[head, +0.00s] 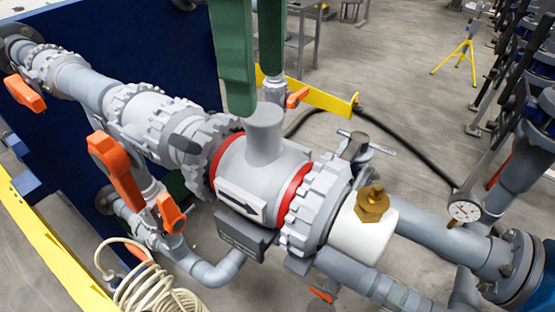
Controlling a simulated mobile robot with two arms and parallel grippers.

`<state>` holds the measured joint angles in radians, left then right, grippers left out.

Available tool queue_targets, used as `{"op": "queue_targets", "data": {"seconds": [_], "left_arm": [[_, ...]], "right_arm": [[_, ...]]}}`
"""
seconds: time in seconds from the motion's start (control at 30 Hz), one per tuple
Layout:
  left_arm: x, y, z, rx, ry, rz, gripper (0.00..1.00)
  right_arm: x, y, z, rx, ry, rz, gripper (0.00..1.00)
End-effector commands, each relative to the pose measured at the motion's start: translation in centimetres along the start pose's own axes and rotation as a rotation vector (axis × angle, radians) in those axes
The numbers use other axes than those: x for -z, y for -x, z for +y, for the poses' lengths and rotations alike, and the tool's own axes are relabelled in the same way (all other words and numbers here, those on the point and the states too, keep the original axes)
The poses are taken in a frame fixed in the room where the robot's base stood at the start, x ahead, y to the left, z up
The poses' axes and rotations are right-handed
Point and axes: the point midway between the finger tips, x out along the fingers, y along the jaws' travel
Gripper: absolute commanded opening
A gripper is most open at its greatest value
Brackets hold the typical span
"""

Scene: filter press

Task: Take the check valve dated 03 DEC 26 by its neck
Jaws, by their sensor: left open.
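The check valve (272,172) is a fat grey body with red rings, a toothed collar at each end and a white plate with a black arrow. Its short round neck (265,128) points up. A dark plate (243,238) below the arrow bears faint writing; I cannot read a date on it. My left gripper (256,93) comes down from the top edge with its green fingers open, above and just behind the neck. The neck is not held, and I cannot tell if a finger touches it. My right gripper is not in view.
Orange-handled valves (118,172) and grey pipe (85,83) lie to the left. A brass fitting (372,204) on a white cylinder (362,232) and a gauge (464,211) stand to the right. Coiled hose (155,290) lies at the lower left. Open floor (395,90) shows behind.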

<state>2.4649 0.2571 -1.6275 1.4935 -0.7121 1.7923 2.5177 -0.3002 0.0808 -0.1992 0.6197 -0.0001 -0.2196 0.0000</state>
Motion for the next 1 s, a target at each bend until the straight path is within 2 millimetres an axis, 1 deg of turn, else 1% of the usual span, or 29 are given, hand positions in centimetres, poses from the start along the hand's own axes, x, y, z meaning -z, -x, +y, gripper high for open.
{"op": "queue_targets", "data": {"seconds": [0.03, 0.13, 0.3, 0.43, 0.57, 0.73, 0.77, 0.8, 0.87, 0.9, 0.97, 1.0], "left_arm": [[0.0, -0.6, 0.1, -0.002, -0.001, -0.001, 0.59], [0.1, -1.5, 0.1, -0.003, -0.002, -0.002, 0.59], [0.5, -3.7, 0.2, -0.005, -0.003, -0.002, 0.59], [0.5, -5.6, 0.2, -0.003, -0.001, 0.000, 0.59], [0.5, -6.4, 0.2, 0.000, 0.000, 0.001, 0.59], [0.5, -6.5, 0.1, 0.000, 0.000, 0.001, 0.59], [0.5, -6.5, 0.1, 0.000, 0.000, 0.001, 0.56], [0.5, -6.4, 0.1, 0.000, 0.000, 0.001, 0.45], [0.5, -6.4, 0.1, 0.000, 0.000, 0.001, 0.28], [0.5, -6.4, 0.1, 0.000, 0.000, 0.001, 0.17], [0.5, -6.4, 0.1, 0.000, 0.000, 0.001, 0.01], [0.6, -6.3, 0.1, 0.002, 0.000, 0.002, 0.00]], "right_arm": [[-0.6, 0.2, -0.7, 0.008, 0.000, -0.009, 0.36], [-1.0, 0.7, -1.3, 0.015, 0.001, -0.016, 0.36], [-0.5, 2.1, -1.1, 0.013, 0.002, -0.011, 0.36], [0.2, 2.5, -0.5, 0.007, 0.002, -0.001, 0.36], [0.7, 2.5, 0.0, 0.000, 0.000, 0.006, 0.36], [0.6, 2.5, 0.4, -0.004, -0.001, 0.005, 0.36], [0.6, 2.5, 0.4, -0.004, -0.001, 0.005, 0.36], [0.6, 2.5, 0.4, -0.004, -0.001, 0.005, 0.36], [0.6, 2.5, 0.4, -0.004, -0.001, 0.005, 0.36], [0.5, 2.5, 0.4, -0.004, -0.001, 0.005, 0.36], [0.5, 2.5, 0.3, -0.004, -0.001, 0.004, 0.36], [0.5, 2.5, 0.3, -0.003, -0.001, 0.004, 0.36]]}}
